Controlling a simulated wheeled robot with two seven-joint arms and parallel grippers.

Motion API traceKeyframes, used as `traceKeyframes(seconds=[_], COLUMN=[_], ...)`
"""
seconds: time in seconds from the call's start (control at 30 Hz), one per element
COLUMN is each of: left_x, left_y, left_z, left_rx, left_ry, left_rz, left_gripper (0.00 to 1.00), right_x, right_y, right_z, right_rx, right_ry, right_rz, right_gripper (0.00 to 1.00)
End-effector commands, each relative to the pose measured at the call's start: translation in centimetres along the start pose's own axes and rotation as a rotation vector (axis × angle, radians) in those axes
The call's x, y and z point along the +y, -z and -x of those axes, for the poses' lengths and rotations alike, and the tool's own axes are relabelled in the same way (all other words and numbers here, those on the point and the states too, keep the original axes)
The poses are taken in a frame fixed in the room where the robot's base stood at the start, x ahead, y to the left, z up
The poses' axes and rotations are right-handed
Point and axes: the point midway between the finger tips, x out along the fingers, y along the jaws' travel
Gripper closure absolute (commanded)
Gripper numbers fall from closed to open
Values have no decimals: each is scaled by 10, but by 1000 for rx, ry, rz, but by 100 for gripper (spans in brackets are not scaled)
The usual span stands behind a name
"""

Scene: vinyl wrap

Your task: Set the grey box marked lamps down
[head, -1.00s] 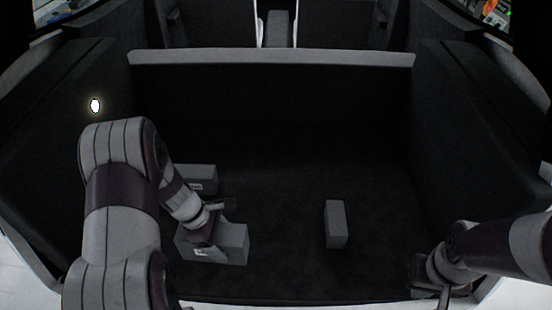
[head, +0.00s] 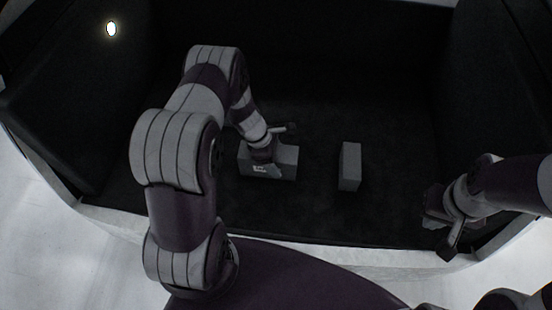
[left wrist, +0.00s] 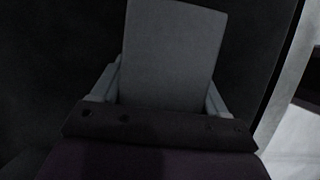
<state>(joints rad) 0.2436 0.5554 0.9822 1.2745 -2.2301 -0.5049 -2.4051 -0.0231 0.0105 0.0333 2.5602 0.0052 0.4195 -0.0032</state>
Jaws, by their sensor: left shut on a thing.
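A grey box (head: 285,163) with a small white label on its front face is in the lower left of the dark boot floor in the head view. My left gripper (head: 267,148) is over it from above and shut on it. In the left wrist view the grey box (left wrist: 175,50) fills the space between the two fingers. The label is too small to read, so I cannot tell whether it says lamps. The box looks level and low, but I cannot tell whether it touches the floor. My right gripper (head: 447,248) is by the boot's right front edge; its fingers are unclear.
A second grey box (head: 349,166) stands on the boot floor (head: 315,200) to the right, with a gap between the two. Dark side walls (head: 500,90) and a pale front sill (head: 330,258) bound the boot. The floor right of the second box is clear.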

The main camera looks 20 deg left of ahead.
Motion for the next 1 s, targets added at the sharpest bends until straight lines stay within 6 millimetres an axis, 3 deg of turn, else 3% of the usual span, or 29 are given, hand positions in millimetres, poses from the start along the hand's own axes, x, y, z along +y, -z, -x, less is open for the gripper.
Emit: traceKeyframes(seconds=[0.37, 0.4, 0.47, 0.77, 0.87, 1.0], left_x=[1, 1, 0, 0, 1, 2], left_y=[3, 3, 2, 1, 1, 1], left_z=[-6, -5, -5, -1, 12, 50], left_rx=[0, 0, 0, 0, 0, 0], left_ry=[-3, -2, -2, -2, -5, -7], left_rz=[-1, -1, -1, -1, 0, 0], left_gripper=[76, 20, 1, 1, 1, 1], right_x=[0, 0, 0, 0, 0, 0], right_y=[0, 0, 0, 0, 0, 1], right_z=[-4, -4, -3, 1, 2, 5], right_rx=[0, 0, 0, 0, 0, 0], right_ry=[0, 0, 0, 0, 0, 0], right_rz=[0, 0, 0, 0, 0, 0], right_gripper=[100, 100, 100, 100, 100, 100])
